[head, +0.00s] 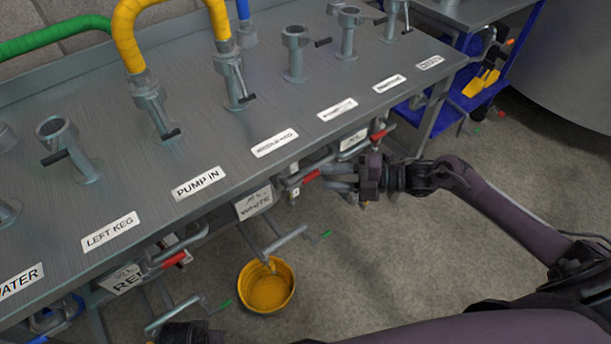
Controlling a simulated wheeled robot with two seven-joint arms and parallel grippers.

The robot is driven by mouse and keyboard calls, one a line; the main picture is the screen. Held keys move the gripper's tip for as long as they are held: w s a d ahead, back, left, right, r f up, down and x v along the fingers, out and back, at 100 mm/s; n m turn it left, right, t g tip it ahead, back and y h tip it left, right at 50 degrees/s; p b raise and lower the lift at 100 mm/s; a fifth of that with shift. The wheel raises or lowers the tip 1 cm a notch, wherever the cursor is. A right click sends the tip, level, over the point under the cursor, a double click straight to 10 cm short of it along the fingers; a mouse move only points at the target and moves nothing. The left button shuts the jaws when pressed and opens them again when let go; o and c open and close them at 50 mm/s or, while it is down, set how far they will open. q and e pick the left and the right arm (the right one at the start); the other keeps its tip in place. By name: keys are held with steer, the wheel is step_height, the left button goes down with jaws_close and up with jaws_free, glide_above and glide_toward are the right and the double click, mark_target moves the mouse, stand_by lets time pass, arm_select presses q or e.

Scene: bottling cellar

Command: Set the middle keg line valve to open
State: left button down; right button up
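The middle keg's line valve sits under the bench edge by the tag reading WHITE (254,203). Its red lever (311,176) shows just left of my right gripper. My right gripper (328,178) reaches in from the right, with its grey fingers pointing left at the lever. The fingers overlap the pipe and the lever's right end; I cannot tell whether they touch or grip it. The lever looks roughly in line with its pipe, but its pivot is hidden. A dark part of my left arm shows at the bottom edge; its fingers are out of view.
Other red levers are at the left (174,259) and right (379,136) of the middle one. A yellow bucket (285,302) stands on the floor.

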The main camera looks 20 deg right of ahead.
mark_target(315, 177)
steer(key=shift+x, duration=2.8)
steer(key=shift+w+d, duration=0.1)
jaws_close()
